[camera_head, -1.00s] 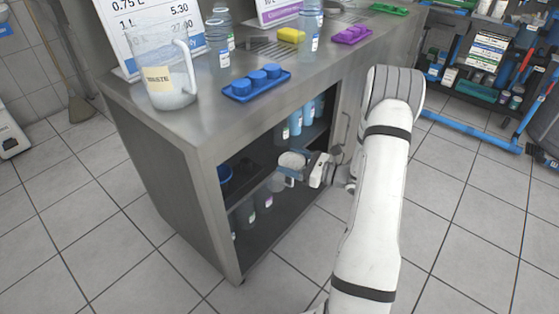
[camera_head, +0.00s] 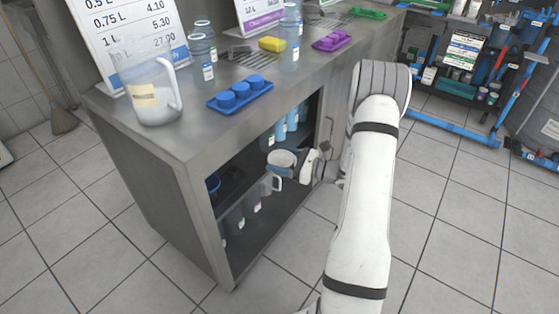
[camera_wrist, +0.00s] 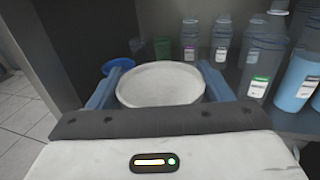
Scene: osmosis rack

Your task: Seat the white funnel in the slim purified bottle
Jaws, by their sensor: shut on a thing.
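My gripper (camera_wrist: 160,78) has its two blue fingers closed on either side of the white funnel (camera_wrist: 162,86), whose round rim faces the wrist camera. In the head view the white funnel (camera_head: 282,158) is at the open front of the cabinet, with my gripper (camera_head: 285,163) around it. Its lower end is hidden in the wrist view. Slim bottles stand on the counter, one at the left (camera_head: 201,58) and one near the purple sign (camera_head: 290,38). I cannot read which bottle is the purified one.
The steel counter (camera_head: 190,135) carries a waste jug (camera_head: 155,95), a blue tray (camera_head: 241,96), a yellow sponge (camera_head: 272,44) and a purple tray (camera_head: 332,40). Several bottles and a blue bowl-like thing (camera_wrist: 118,66) are inside the cabinet.

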